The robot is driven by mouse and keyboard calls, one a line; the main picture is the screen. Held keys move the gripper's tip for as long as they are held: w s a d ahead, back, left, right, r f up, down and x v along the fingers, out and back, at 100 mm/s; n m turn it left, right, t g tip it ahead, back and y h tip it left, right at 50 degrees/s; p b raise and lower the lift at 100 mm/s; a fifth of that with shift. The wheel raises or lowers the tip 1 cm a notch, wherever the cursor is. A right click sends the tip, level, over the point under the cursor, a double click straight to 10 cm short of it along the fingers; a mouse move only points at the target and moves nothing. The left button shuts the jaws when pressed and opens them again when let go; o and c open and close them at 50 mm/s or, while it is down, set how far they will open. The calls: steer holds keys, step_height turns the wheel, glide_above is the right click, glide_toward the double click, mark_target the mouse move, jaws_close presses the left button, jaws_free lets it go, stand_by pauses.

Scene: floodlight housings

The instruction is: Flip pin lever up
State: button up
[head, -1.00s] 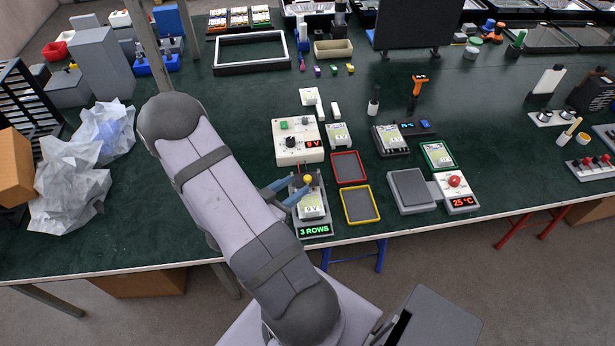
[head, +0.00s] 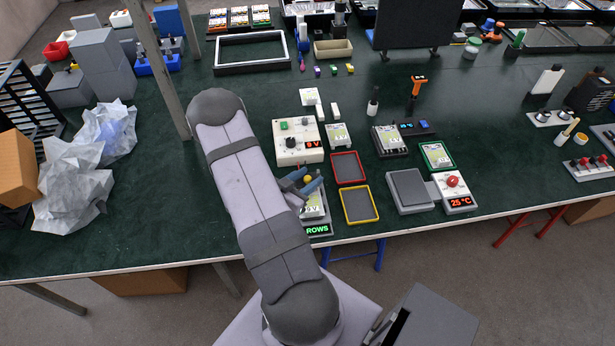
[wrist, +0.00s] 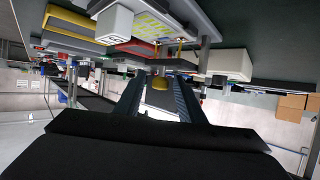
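The pin lever shows as a small yellow knob (head: 308,179) at the back of a grey fixture (head: 325,221) near the table's front edge. A white unit with a label (head: 313,205) sits in the fixture. My gripper (head: 303,181) has its blue-grey fingers apart at the knob. In the wrist view, the knob (wrist: 160,83) appears between the two fingers (wrist: 157,86), with visible space beside it. I cannot tell whether a finger touches it. My arm hides the fixture's left side and the lever's stem is hard to make out.
A white meter box reading 9 V (head: 297,156) stands just behind the fixture. A red-rimmed tray (head: 363,179) and a yellow-rimmed tray (head: 374,218) lie to its right. Clear green table lies to the left, up to crumpled plastic bags (head: 72,195).

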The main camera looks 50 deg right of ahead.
steer(key=shift+c, duration=0.6)
jaws_close()
steer(key=shift+r, duration=0.1)
